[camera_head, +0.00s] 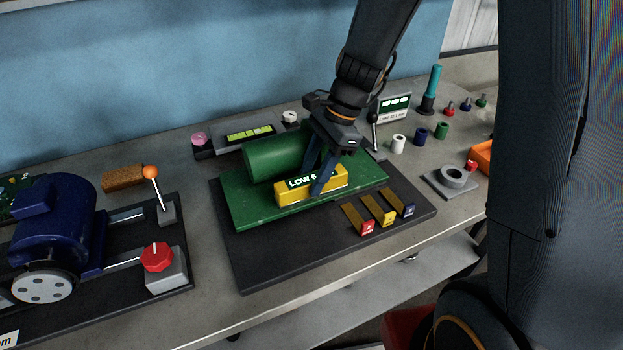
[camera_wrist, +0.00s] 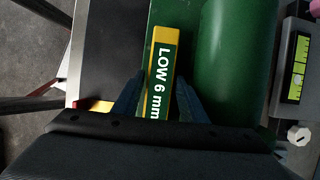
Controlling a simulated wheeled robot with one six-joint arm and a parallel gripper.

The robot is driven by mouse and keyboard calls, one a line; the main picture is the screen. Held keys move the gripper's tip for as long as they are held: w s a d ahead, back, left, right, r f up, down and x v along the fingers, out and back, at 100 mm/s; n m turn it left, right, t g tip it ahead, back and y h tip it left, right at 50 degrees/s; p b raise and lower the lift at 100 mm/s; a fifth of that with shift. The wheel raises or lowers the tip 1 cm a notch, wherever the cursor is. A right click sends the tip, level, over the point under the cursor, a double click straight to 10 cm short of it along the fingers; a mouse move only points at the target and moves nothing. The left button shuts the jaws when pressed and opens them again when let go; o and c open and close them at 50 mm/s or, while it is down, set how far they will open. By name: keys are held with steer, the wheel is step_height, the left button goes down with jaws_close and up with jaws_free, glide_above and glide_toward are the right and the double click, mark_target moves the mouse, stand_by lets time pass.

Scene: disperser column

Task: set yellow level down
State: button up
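The yellow level (camera_head: 295,194) is a small yellow block with a green label reading "LOW 6 mm". It lies lengthwise along the front of the green plate (camera_head: 255,212), beside the green cylinder (camera_head: 272,158). My gripper (camera_head: 317,184) points down with one finger on each side of the level, and both fingers appear to touch it. In the wrist view the level (camera_wrist: 162,68) runs between the fingers, with its near end hidden by my gripper. I cannot tell whether there is a thin gap under the level.
The dark base mat (camera_head: 275,265) has red, yellow and blue tagged strips at the front right. A green-display instrument (camera_head: 250,132) stands behind the cylinder. A blue motor (camera_head: 60,225), orange-knobbed lever (camera_head: 151,173) and red knob (camera_head: 157,257) are at left. Small colored parts stand at right.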

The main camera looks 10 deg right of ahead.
steer(key=b+v, duration=0.2)
steer(key=v, duration=0.9)
steer(key=s+d+f+n+t+h, duration=0.1)
steer(key=s+d+f+n, duration=0.1)
steer(key=s+f+n, duration=0.1)
steer(key=s+d+f+n+h, duration=0.1)
steer(key=s+d+f+n, duration=0.1)
steer(key=n, duration=0.4)
steer(key=s+d+f+n+t+h, duration=0.1)
steer(key=s+d+f+n+h, duration=0.1)
steer(key=s+f+n, duration=0.1)
steer(key=shift+s+d+f+n+t, duration=0.3)
steer(key=shift+d+f+n, duration=0.15)
steer(key=shift+n, duration=0.35)
steer(key=shift+s+f+n, duration=0.2)
steer(key=shift+s+n, duration=0.1)
steer(key=shift+n, duration=0.3)
